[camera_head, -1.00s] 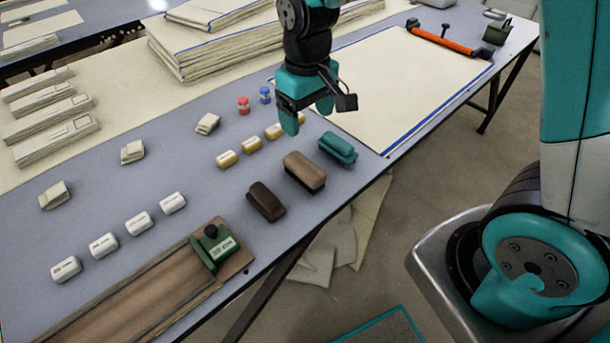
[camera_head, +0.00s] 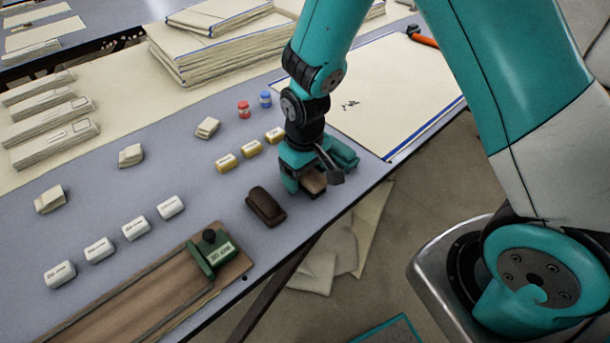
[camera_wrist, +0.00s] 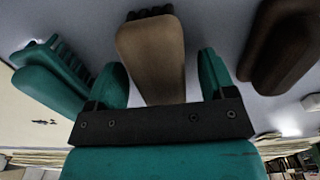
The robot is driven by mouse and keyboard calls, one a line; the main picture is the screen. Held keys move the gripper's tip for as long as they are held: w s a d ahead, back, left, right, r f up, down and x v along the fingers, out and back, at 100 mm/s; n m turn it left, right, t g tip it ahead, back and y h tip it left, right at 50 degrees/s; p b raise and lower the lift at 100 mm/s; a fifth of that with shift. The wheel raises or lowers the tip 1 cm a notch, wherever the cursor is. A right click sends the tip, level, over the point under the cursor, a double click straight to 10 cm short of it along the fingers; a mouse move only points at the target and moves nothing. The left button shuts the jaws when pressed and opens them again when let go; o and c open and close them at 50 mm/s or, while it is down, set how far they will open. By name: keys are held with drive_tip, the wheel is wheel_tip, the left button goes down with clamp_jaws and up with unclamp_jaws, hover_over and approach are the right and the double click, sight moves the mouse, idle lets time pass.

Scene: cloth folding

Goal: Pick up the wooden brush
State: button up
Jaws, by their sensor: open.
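The tan wooden brush (camera_wrist: 151,48) lies on the grey table with dark bristles along its far end in the wrist view. In the head view it (camera_head: 313,183) is mostly hidden by my gripper (camera_head: 305,178). In the wrist view my gripper (camera_wrist: 161,78) is open, one teal finger on each side of the brush. I cannot tell whether either finger touches it. The brush rests between a dark brown brush (camera_head: 265,206) and a teal brush (camera_head: 343,154), partly hidden behind my gripper.
The dark brush (camera_wrist: 283,45) and teal brush (camera_wrist: 50,78) flank the fingers closely in the wrist view. Yellow blocks (camera_head: 251,148), white blocks (camera_head: 135,228) and a board with a green clamp (camera_head: 210,253) lie to the left. The table's front edge is close by.

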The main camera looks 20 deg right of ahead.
drive_tip(key=c, duration=1)
drive_tip(key=shift+c, duration=0.2)
wheel_tip(320, 180, up, 20)
drive_tip(key=p, duration=0.2)
